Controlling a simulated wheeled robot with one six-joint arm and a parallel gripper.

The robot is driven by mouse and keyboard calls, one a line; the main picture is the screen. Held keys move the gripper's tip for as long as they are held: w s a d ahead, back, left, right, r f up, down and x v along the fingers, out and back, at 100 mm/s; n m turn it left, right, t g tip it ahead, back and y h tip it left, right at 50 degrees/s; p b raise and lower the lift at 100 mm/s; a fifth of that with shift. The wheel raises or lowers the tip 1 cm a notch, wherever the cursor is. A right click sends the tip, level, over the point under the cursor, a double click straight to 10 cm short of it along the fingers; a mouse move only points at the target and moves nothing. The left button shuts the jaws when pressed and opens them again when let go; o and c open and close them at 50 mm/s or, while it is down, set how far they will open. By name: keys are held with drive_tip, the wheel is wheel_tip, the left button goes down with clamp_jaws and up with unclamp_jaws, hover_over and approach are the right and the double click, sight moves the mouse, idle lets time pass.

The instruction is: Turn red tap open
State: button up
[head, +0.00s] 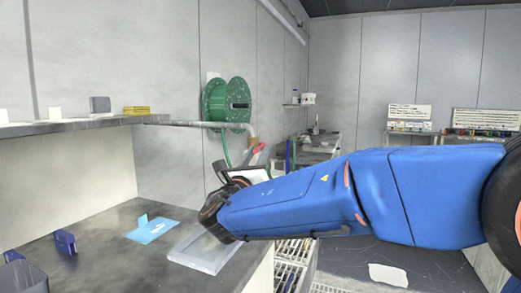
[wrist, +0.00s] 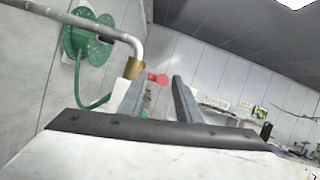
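The red tap (wrist: 158,78) shows in the wrist view as a small red handle beside the brass-coloured end of a bent pipe. In the head view a red part (head: 257,156) shows just below the pipe's end, partly hidden by my gripper. My gripper (wrist: 163,76) is open, with a clear gap between its two grey fingers. In the wrist view the red handle appears within this gap, nearer the left finger. Contact does not show, and the distance to the handle cannot be judged. In the head view my blue arm hides much of the gripper.
A grey pipe (head: 200,124) runs along the wall to the tap, near a green hose reel (head: 226,103). A shelf (head: 80,124) is at left.

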drive_tip(key=shift+x, duration=1.35)
clamp_jaws()
